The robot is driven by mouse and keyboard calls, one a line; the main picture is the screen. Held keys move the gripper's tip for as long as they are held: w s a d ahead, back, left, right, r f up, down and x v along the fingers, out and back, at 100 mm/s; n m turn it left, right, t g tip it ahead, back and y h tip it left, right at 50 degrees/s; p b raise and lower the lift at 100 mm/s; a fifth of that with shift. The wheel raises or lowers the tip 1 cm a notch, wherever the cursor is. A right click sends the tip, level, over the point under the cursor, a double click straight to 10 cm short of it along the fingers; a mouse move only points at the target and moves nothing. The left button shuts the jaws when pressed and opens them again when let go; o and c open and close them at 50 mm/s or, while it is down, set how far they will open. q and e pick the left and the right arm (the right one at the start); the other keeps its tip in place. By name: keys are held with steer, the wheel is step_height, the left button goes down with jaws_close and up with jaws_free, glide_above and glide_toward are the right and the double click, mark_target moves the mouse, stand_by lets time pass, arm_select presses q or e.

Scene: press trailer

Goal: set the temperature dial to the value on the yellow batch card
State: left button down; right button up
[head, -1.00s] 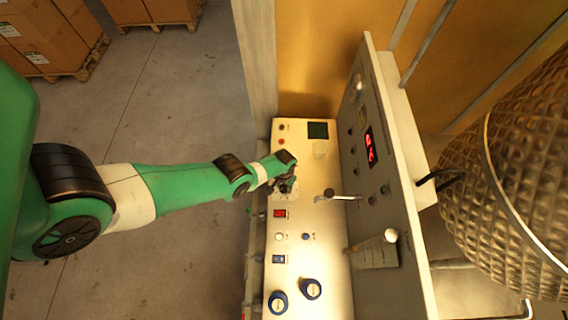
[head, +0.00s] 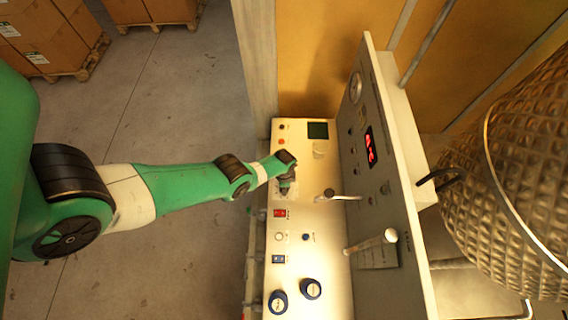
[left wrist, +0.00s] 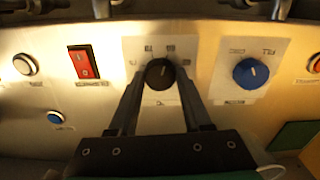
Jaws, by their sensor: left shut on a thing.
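A black round dial (left wrist: 159,73) sits on a pale label plate with small markings around it in the left wrist view. The markings are too small to read. My left gripper (left wrist: 160,88) is shut on this dial, with one finger on each side. In the head view my left gripper (head: 286,187) reaches down to the panel, and the dial is mostly hidden there. A small yellowish patch (head: 363,117) on the upright panel may be the batch card; no value is legible. My right gripper is not in view.
A blue dial (left wrist: 250,73) is beside the black one, and a red rocker switch (left wrist: 84,62) is on its other side. Levers with knobs (head: 390,236) stick out from the upright panel, which has a red display (head: 370,147). Open floor lies left.

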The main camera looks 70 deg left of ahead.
arm_select(q)
steer(key=m, duration=0.4)
steer(key=shift+m, duration=2.9)
steer(key=shift+c, duration=1.7)
jaws_free()
